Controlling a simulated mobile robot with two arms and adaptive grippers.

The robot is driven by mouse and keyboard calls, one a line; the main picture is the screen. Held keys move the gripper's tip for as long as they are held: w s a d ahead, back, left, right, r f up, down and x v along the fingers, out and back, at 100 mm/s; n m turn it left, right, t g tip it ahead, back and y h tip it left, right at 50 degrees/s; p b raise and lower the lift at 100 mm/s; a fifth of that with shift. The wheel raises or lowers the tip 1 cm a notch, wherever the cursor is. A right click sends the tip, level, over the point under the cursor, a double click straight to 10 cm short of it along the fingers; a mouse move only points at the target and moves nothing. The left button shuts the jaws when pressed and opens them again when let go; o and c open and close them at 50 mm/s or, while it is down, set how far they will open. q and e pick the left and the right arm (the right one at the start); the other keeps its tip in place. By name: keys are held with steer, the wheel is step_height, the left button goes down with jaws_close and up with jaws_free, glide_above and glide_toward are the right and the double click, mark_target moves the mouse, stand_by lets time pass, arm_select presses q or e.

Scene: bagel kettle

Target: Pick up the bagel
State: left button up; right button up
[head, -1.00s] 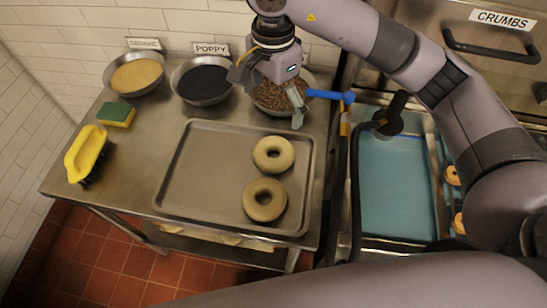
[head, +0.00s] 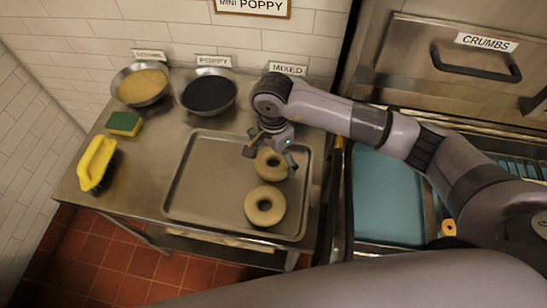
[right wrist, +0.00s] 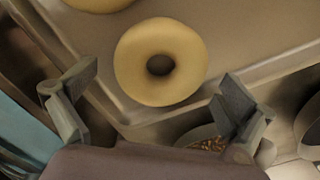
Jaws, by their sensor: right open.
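Two pale ring bagels lie on the metal tray (head: 190,200). The nearer bagel (head: 251,208) is fully visible and the farther bagel (head: 270,175) is partly hidden by my right gripper (head: 270,158). My right gripper is open and empty, pointing down over the farther bagel with a finger to each side. In the right wrist view, that bagel (right wrist: 130,65) lies whole on the tray, ahead of and between the spread fingers (right wrist: 160,88); I see no contact. Part of the other bagel (right wrist: 95,3) shows at the top edge. My left gripper is out of view.
A bowl of yellow seeds (head: 140,83) and a bowl of poppy seeds (head: 208,92) stand behind the tray. The mixed bowl is hidden by my arm in the head view. A sponge (head: 124,123) and yellow-handled tool (head: 95,162) lie left. A blue basin (head: 385,205) is right.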

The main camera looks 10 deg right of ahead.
steer(key=shift+f, duration=0.95)
steer(key=c, duration=1.1)
steer(key=shift+o, duration=0.2)
steer(key=shift+r, duration=0.1)
step_height(320, 180, up, 18)
steer(key=b, duration=0.4)
steer(key=shift+r, duration=1)
